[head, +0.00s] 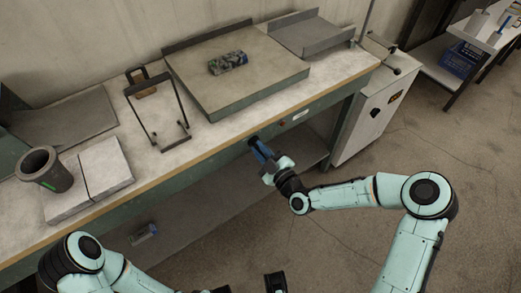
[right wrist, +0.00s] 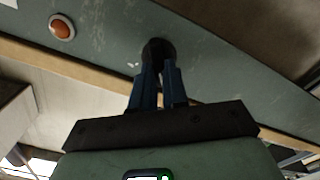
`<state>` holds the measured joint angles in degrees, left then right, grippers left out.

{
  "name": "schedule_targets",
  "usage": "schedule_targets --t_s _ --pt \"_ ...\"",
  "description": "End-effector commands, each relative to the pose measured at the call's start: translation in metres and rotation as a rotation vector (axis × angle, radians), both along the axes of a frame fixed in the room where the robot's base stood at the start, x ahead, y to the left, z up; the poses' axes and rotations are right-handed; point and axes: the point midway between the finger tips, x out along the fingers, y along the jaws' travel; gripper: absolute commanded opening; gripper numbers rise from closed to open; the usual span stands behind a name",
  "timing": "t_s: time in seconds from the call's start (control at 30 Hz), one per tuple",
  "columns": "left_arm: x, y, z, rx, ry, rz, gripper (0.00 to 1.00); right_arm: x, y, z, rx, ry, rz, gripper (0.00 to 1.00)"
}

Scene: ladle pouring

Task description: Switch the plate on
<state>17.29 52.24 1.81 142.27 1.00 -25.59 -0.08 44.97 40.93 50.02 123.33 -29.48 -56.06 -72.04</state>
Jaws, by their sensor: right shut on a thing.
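My left gripper is not clearly seen.
A dark cup (head: 44,170) stands on pale blocks (head: 103,172) at the bench's left. A wire frame (head: 158,110) stands left of the plate. A grey tray (head: 312,33) lies at the back right. A white cabinet (head: 372,115) stands right of the bench.

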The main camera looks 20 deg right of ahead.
Motion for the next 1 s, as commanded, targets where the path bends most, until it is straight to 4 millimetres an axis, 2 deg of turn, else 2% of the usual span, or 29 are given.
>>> schedule_targets --t_s 1.0 --pt "-0.0059 -0.0024 0.0063 -0.007 0.017 -0.006 0.43 0.0022 -0.006 0.0008 0.895 0.324 -0.002 0.0"
